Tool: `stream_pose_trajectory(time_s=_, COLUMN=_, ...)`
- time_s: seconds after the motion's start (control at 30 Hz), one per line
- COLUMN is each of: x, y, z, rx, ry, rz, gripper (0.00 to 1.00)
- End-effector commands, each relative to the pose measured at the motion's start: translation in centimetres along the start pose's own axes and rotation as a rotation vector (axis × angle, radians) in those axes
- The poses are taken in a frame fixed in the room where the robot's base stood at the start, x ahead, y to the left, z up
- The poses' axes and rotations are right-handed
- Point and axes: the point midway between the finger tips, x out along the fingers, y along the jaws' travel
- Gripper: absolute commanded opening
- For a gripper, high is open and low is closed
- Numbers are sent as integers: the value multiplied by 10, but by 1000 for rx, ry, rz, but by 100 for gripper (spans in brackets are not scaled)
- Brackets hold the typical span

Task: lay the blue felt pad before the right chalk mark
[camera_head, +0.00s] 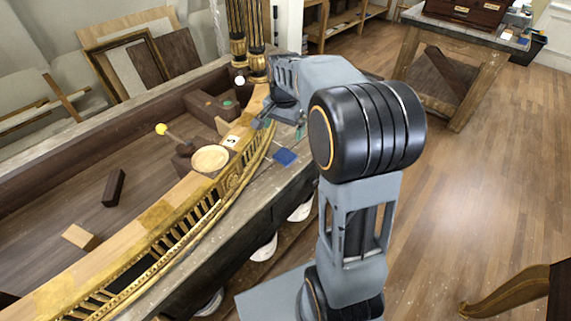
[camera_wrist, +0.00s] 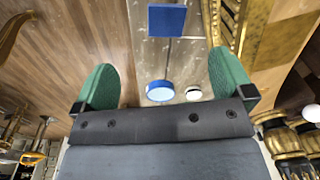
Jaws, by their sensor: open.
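The blue felt pad (camera_head: 285,157) is a flat square lying on the grey strip along the front of the bench, outside the gilt railing. It also shows at the top of the wrist view (camera_wrist: 167,20), beyond my fingertips. My gripper (camera_head: 280,128) is above the same strip, just behind the pad in the head view. In the wrist view its green-padded fingers (camera_wrist: 163,58) are spread wide with nothing held between them, apart from the pad. A thin dark line runs from the pad between the fingers. I cannot clearly make out the chalk marks.
A blue round piece with a pale top (camera_wrist: 160,91) and a white round thing (camera_wrist: 193,93) are beyond the palm. The gilt railing (camera_head: 232,180) borders the strip. A round wooden disc (camera_head: 210,158), a yellow-knobbed tool (camera_head: 161,129) and wooden blocks (camera_head: 80,236) are behind it.

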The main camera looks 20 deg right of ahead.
Motion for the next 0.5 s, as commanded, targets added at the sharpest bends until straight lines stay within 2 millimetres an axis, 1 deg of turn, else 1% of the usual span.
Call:
stream_pose_trajectory(time_s=0.03, x=-13, y=7, z=21, rx=-86, ry=23, rz=-21, gripper=99)
stream_pose_trajectory(time_s=0.07, x=-18, y=12, z=32, rx=-144, ry=37, rz=-33, gripper=99)
stream_pose_trajectory(time_s=0.1, x=-23, y=18, z=48, rx=-221, ry=54, rz=-47, gripper=99)
stream_pose_trajectory(time_s=0.2, x=-31, y=36, z=85, rx=-405, ry=102, rz=-79, gripper=99)
stream_pose_trajectory(time_s=0.3, x=-32, y=54, z=116, rx=-569, ry=148, rz=-103, gripper=99)
stream_pose_trajectory(time_s=0.4, x=-29, y=70, z=140, rx=-704, ry=187, rz=-119, gripper=99)
stream_pose_trajectory(time_s=0.5, x=-24, y=82, z=156, rx=-804, ry=218, rz=-129, gripper=99)
